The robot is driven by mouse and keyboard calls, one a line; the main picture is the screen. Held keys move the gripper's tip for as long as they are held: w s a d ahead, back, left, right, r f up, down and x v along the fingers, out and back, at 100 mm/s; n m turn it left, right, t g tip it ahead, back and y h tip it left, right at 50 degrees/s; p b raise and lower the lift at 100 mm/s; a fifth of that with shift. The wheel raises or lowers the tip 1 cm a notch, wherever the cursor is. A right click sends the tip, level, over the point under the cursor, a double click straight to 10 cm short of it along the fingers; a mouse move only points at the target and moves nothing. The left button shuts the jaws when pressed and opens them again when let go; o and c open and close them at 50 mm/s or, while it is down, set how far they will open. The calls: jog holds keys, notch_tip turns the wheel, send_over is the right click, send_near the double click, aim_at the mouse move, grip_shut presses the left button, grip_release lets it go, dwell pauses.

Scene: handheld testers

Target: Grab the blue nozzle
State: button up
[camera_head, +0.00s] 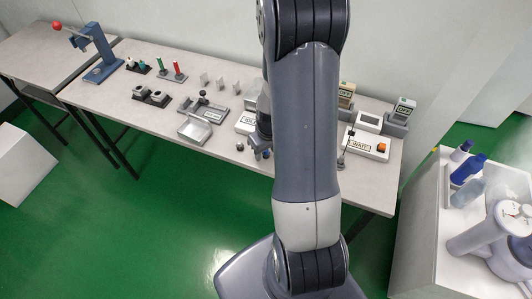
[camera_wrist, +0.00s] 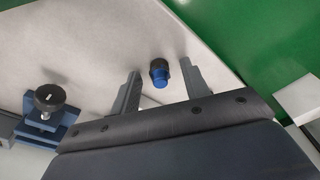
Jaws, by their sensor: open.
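The blue nozzle (camera_wrist: 160,78) has a dark collar and lies on the pale table top in the wrist view. My gripper (camera_wrist: 160,67) is open, with one finger to the left of the nozzle and one to the right. Gaps show on both sides, so neither finger appears to touch it. I cannot tell how far the fingertips are above the table. In the head view my gripper (camera_head: 261,152) is partly hidden behind my arm at the table's front edge. A small dark piece (camera_head: 240,147) sits just left of it; I cannot tell if it is the nozzle.
A black knob on a blue block (camera_wrist: 48,98) stands left of my gripper in the wrist view. The table edge and green floor (camera_wrist: 260,35) are to the right. On the long table (camera_head: 140,115) are a metal tray (camera_head: 195,130) and a WAIT box (camera_head: 366,144).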

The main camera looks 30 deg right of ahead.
jog(key=shift+c, duration=0.4)
grip_shut()
